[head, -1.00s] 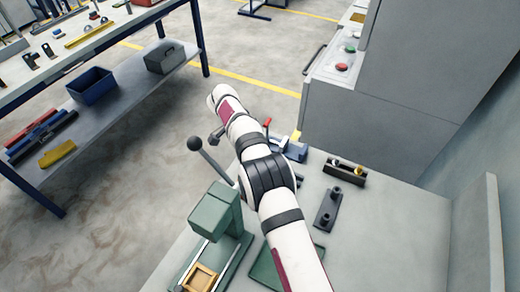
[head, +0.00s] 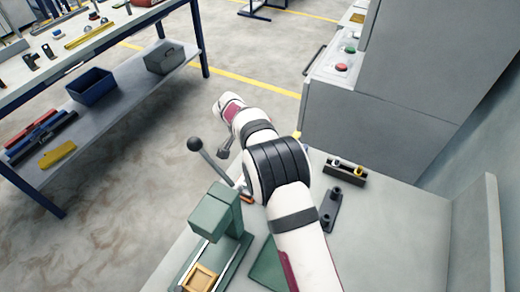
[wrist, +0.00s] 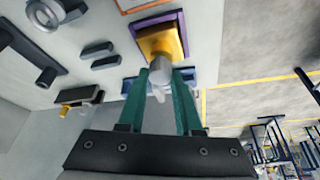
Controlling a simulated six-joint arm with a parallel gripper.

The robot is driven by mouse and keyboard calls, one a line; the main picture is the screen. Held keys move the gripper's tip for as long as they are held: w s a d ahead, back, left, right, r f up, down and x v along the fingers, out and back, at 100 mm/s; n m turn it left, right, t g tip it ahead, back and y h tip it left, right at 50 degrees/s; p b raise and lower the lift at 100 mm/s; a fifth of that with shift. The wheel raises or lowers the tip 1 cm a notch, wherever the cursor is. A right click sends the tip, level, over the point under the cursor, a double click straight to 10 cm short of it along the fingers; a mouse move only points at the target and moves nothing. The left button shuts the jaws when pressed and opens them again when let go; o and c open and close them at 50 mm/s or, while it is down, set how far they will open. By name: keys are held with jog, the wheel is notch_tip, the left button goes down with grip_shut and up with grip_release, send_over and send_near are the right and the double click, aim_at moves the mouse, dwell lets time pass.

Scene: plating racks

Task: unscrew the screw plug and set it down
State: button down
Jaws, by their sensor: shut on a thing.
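My gripper (wrist: 164,75) shows in the wrist view with two green fingers. They are shut on a pale grey piece with a small wing (wrist: 159,74), which looks like the screw plug. Behind it is a yellow block (wrist: 155,40) in a purple frame. I cannot tell whether the plug is still seated in the block or clear of it. In the head view my arm hides the gripper, the plug and the block.
A green lever press (head: 212,222) stands left of my arm, with a green tray (head: 268,266) beside it. A dark bar with two posts (head: 331,208) and a dark holder with yellow and pale pieces (head: 345,174) lie right. The bench's right part is clear.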

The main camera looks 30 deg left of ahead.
jog(key=shift+r, duration=1.25)
jog(key=d+r+m+h, duration=0.1)
jog(key=d+r+m, duration=0.15)
jog(key=d, duration=0.85)
jog(key=d+r+m, duration=0.2)
jog(key=d+r, duration=0.1)
jog(key=d, duration=0.8)
jog(key=shift+g, duration=0.5)
jog(key=a+f, duration=0.2)
jog(key=a, duration=0.1)
jog(key=a+f, duration=0.3)
jog(key=a, duration=0.1)
jog(key=a+f, duration=0.2)
jog(key=a, duration=0.2)
jog(key=shift+f, duration=0.15)
jog(key=shift+a+f, duration=0.1)
jog(key=shift+f, duration=1.85)
